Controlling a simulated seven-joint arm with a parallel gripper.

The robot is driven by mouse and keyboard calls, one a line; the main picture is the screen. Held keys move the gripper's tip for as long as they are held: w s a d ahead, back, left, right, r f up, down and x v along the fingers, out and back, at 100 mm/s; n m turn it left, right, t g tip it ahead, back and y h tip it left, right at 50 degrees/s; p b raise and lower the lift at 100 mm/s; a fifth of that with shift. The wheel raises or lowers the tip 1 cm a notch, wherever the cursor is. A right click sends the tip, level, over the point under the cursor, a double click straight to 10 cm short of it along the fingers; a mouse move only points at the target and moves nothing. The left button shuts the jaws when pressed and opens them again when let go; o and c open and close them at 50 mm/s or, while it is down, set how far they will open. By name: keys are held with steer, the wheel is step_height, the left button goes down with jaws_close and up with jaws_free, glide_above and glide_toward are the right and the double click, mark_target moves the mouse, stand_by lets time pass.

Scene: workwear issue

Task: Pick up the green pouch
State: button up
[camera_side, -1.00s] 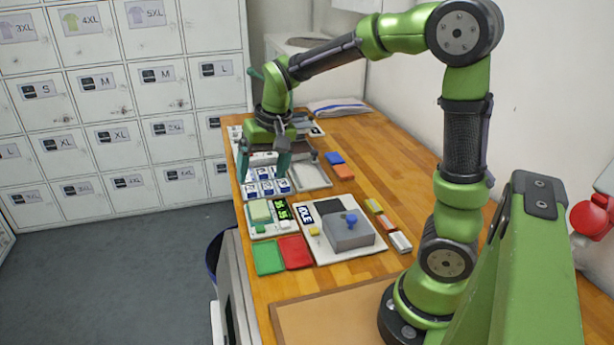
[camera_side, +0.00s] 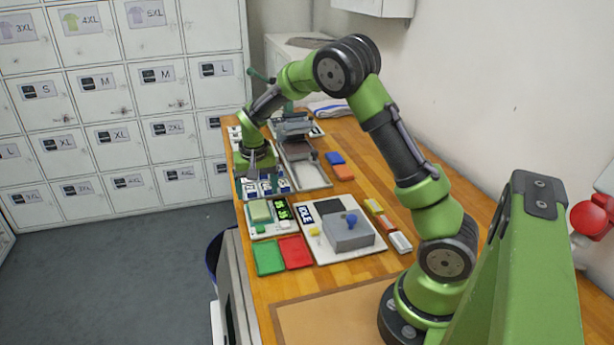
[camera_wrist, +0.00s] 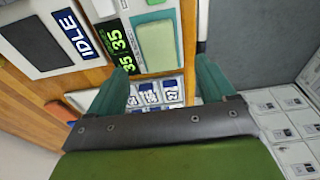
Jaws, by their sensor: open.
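A flat bright green square (camera_side: 268,256) lies at the table's left edge beside a red one (camera_side: 294,252). A paler green block (camera_side: 260,211) sits on a panel with a digital display; it also shows in the wrist view (camera_wrist: 155,45). I cannot tell which of these green things is the pouch. My gripper (camera_side: 258,178) is low over the blue-and-white labelled packs (camera_wrist: 155,92), beyond the pale green block as the side view sees it. In the wrist view, my gripper's fingers (camera_wrist: 164,73) are apart with nothing held between them.
A white panel marked IDLE (camera_side: 307,214) carries a grey box with a blue knob (camera_side: 348,232). Small coloured blocks (camera_side: 387,222) lie to its right. A grey tray (camera_side: 308,176) is right of the packs. Lockers (camera_side: 113,146) stand left, past the floor.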

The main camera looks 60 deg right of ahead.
mark_target(259, 208)
steer(key=shift+w+d+f, duration=0.1)
steer(key=shift+d+f, duration=0.05)
steer(key=shift+f, duration=0.9)
steer(key=shift+w+d+f, duration=0.1)
steer(key=shift+f, duration=0.95)
steer(key=shift+w+d+f, duration=0.1)
steer(key=shift+d+f, duration=0.05)
steer(key=shift+f, duration=0.9)
steer(key=shift+c, duration=0.3)
steer(key=c, duration=1.2)
steer(key=shift+o, duration=0.2)
steer(key=shift+r, duration=0.15)
